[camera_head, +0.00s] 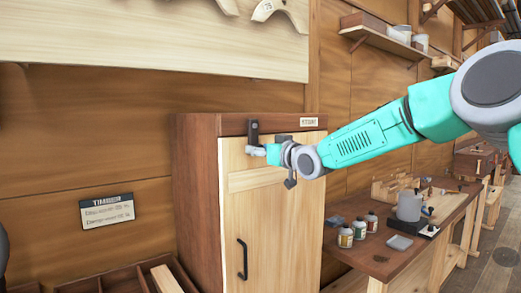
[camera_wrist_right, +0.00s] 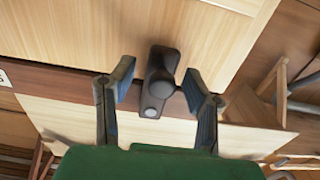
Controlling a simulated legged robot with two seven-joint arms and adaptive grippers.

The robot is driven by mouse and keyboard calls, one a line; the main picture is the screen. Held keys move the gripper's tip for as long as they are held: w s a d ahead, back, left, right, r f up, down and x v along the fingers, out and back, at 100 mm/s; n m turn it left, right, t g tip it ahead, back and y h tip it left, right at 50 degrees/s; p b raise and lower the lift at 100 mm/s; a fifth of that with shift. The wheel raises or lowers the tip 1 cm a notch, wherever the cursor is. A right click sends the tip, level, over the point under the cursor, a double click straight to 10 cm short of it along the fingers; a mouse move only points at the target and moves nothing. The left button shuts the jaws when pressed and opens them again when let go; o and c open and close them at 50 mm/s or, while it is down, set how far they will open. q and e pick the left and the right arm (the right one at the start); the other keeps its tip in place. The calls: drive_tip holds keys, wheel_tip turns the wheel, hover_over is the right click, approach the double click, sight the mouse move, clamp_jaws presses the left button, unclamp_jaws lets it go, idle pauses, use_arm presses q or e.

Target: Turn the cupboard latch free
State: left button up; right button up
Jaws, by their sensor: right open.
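The wooden cupboard (camera_head: 195,200) stands against the plank wall, with a pale door (camera_head: 275,225) that looks shut. A dark latch (camera_head: 253,132) sits at the top of the door, partly hidden by my right gripper (camera_head: 276,155). In the right wrist view the latch (camera_wrist_right: 160,72) shows as a dark bar with a rounder knob and a pale round spot at its lower end. My right gripper is open, its two fingers (camera_wrist_right: 158,86) on either side of the latch with gaps visible. Whether the fingers reach its depth is unclear. My left gripper is not in view.
A dark door handle (camera_head: 243,259) is lower on the door. A workbench (camera_head: 400,255) with jars, a grey cup (camera_head: 409,206) and small blocks stands to the right. An open partitioned wooden box (camera_head: 125,280) is at lower left. A shelf (camera_head: 385,40) hangs above the bench.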

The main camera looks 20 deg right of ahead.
drive_tip(key=shift+a, duration=0.35)
drive_tip(key=c, duration=0.3)
clamp_jaws()
drive_tip(key=shift+w+d+f, duration=0.1)
drive_tip(key=shift+d+f, duration=0.05)
drive_tip(key=shift+d, duration=0.2)
